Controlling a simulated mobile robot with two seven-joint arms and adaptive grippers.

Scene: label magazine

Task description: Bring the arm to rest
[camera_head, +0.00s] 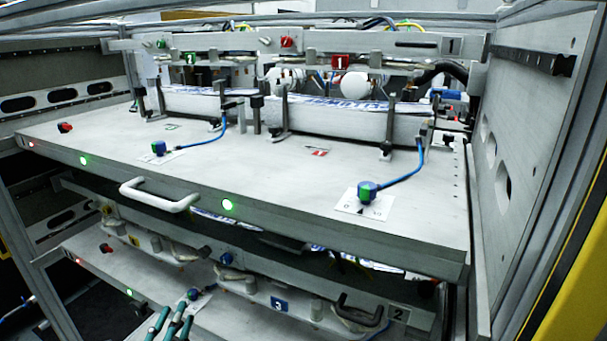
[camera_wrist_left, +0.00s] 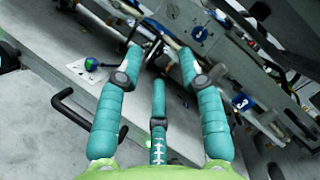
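My left gripper (camera_head: 176,318) shows at the bottom edge of the head view, in front of the lower drawer (camera_head: 110,268). Only the ends of its teal fingers show there. In the left wrist view the gripper (camera_wrist_left: 160,62) has its three teal fingers spread apart with nothing between them. The lower drawer's pale surface (camera_wrist_left: 80,72) lies beyond the fingers. A blue-green knob (camera_wrist_left: 91,64) on it shows just left of the left finger; I see no finger touching it. My right gripper is in neither view.
The upper drawer (camera_head: 120,135) juts out above the gripper, with a white handle (camera_head: 160,195) on its front. A black handle (camera_head: 358,315) is at the lower right; a black handle (camera_wrist_left: 75,108) also shows close left of the fingers.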

